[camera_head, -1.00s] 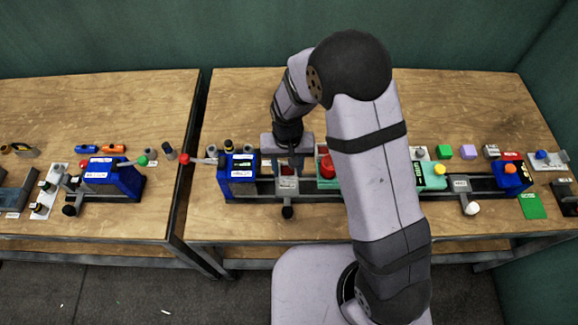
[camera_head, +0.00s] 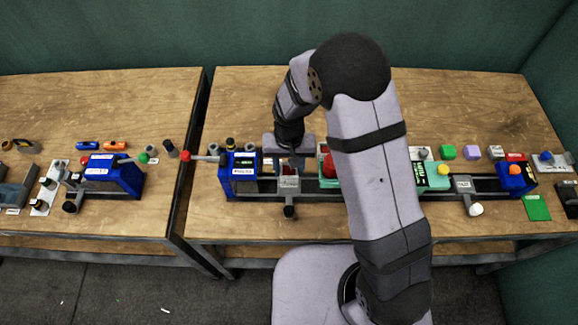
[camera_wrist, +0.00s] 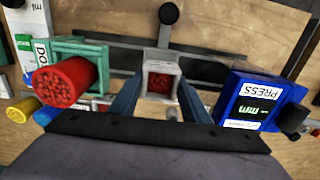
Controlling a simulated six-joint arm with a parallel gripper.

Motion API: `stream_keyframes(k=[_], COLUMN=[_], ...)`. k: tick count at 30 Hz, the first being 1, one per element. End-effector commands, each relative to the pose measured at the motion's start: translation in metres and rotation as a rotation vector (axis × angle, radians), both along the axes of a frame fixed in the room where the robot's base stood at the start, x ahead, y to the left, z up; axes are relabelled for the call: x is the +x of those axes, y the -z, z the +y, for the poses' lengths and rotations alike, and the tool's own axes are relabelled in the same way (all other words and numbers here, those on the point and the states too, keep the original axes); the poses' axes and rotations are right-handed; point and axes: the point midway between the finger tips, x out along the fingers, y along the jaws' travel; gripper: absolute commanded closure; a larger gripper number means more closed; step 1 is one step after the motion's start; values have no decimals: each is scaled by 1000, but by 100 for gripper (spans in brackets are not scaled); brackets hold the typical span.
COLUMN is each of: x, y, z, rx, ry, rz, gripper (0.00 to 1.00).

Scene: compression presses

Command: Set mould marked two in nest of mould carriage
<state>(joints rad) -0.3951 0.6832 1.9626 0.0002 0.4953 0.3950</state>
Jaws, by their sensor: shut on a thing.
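My gripper (camera_head: 289,165) points down over the mould carriage (camera_head: 289,184) on the rail, just right of the blue press. In the wrist view its two fingers (camera_wrist: 160,92) are shut on the sides of a grey, box-like mould (camera_wrist: 161,66) with red granular stuff inside. The mould is at the carriage, in line with its handle and black knob (camera_wrist: 168,14). I cannot tell whether it rests fully in the nest or is slightly above it. No number on the mould can be read.
The blue press (camera_head: 240,178) stands close left of my gripper. A teal station with a red cylinder (camera_wrist: 66,82) is close on the other side. Another carriage (camera_head: 464,184) and a blue unit (camera_head: 515,178) are farther right.

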Motion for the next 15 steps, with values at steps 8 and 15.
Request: stream_keyframes(k=[8, 15], x=[0, 1], y=[26, 39], z=[0, 0], rx=[0, 0], ry=[0, 0], rz=[0, -1], gripper=[87, 87])
